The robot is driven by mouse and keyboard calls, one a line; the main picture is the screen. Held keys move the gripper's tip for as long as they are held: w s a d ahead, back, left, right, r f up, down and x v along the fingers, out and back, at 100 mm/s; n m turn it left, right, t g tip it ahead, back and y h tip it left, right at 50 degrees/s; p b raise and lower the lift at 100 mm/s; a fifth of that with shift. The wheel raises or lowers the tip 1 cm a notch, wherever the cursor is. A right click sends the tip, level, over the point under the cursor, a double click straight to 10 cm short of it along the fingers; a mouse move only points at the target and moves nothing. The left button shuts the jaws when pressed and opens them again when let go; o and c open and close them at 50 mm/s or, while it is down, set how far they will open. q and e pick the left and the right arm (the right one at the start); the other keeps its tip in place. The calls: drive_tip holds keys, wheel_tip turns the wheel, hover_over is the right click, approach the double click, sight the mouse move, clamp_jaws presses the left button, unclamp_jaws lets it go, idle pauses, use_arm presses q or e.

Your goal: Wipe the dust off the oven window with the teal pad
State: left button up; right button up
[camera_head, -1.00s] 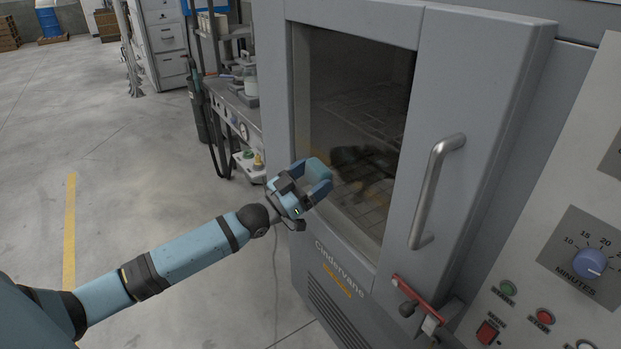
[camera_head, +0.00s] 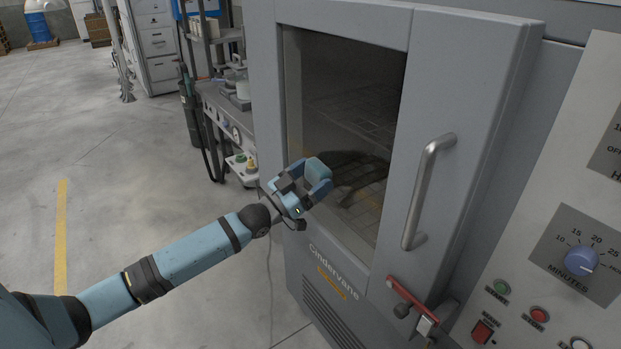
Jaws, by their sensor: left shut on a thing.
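The oven window (camera_head: 345,110) is a dark glass pane in the grey oven door (camera_head: 460,100), with racks dimly seen behind it. A dark smudge or shape shows in its lower middle; I cannot tell if it is dust, a reflection or something inside. My left gripper (camera_head: 318,178) is at the lower left part of the window, close to the glass. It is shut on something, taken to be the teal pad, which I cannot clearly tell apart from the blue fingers. Whether it touches the glass is unclear. My right gripper is not in view.
A steel door handle (camera_head: 428,190) stands out right of the window. A red latch lever (camera_head: 412,300) sits below it. The control panel (camera_head: 560,230) is at the right. A cluttered bench (camera_head: 225,110) stands behind left. The floor at left is clear.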

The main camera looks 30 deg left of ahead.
sight(336, 176)
use_arm(q)
drive_tip(key=shift+d, duration=0.1)
drive_tip(key=shift+s+d+r+p, duration=0.1)
drive_tip(key=shift+s+d+p, duration=0.15)
drive_tip(key=shift+d+p, duration=0.2)
drive_tip(key=shift+s+d+r+p, duration=0.1)
drive_tip(key=shift+s+d+p, duration=0.15)
drive_tip(key=shift+d+p, duration=0.15)
drive_tip(key=shift+s+d+f+p, duration=0.1)
drive_tip(key=shift+s+d+p, duration=0.1)
drive_tip(key=shift+d, duration=0.25)
drive_tip(key=shift+s+d+f+p, duration=0.1)
drive_tip(key=shift+s+d+p, duration=0.05)
drive_tip(key=shift+d, duration=0.25)
drive_tip(key=shift+r, duration=0.1)
drive_tip(key=shift+w+a+b, duration=0.15)
drive_tip(key=shift+w+a, duration=0.15)
drive_tip(key=shift+a, duration=0.3)
drive_tip(key=shift+w+a+b, duration=0.1)
drive_tip(key=shift+w+a, duration=0.2)
drive_tip(key=shift+a, duration=0.35)
drive_tip(key=shift+w+a+b, duration=0.15)
drive_tip(key=shift+w+a, duration=0.15)
drive_tip(key=shift+a, duration=0.3)
drive_tip(key=shift+s, duration=0.1)
